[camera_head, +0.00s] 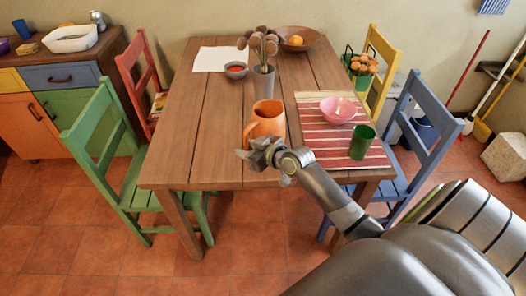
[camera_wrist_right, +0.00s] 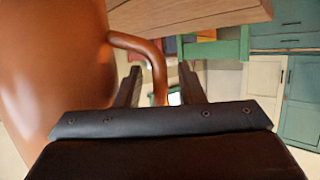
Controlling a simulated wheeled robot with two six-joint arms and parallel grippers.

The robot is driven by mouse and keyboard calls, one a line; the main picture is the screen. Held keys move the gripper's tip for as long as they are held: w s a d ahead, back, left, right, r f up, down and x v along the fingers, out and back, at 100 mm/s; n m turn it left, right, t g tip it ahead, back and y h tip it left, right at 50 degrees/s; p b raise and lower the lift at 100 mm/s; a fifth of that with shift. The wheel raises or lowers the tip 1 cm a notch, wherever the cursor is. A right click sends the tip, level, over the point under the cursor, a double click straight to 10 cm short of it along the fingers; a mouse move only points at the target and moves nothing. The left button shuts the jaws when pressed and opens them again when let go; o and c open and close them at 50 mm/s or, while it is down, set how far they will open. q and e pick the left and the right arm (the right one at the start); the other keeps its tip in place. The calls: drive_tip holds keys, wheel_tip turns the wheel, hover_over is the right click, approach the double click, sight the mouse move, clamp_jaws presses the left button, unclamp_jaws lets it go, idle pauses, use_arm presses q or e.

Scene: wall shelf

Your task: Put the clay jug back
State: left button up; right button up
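The orange clay jug (camera_head: 267,119) is at the near middle of the table, with its handle (camera_head: 248,133) toward the left. My right gripper (camera_head: 243,154) is just in front of the jug at the table's near edge and hides its lower part. In the right wrist view the jug's body (camera_wrist_right: 50,60) fills the left side. Its curved handle (camera_wrist_right: 153,58) shows between the two fingers of my right gripper (camera_wrist_right: 161,74), which stand apart. I cannot tell whether a finger touches the handle. My left gripper is not in view.
The wooden table (camera_head: 190,140) also holds a grey vase (camera_head: 264,84), a striped mat (camera_head: 318,128) with a pink bowl (camera_head: 338,109) and a green cup (camera_head: 362,143), a small bowl (camera_head: 236,71) and a fruit bowl (camera_head: 305,40). Chairs surround it. The table's left front is clear.

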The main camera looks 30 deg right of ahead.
drive_tip(key=v, duration=1)
drive_tip(key=shift+a, duration=0.1)
drive_tip(key=s+a+f+m+g+h, duration=0.1)
drive_tip(key=s+f+m+g+h, duration=0.25)
drive_tip(key=s, duration=0.95)
drive_tip(key=s+a+f+m+g+h, duration=0.15)
drive_tip(key=s+f+g, duration=0.4)
drive_tip(key=s, duration=0.75)
wheel_tip(320, 180, down, 25)
drive_tip(key=d+n+g, duration=0.1)
drive_tip(key=d+g, duration=0.1)
drive_tip(key=s+a+f, duration=0.1)
drive_tip(key=s+f, duration=1.3)
drive_tip(key=f, duration=0.1)
drive_tip(key=shift+s+a+f+g, duration=0.2)
drive_tip(key=shift+s+a+g, duration=0.15)
drive_tip(key=shift+s+g, duration=0.05)
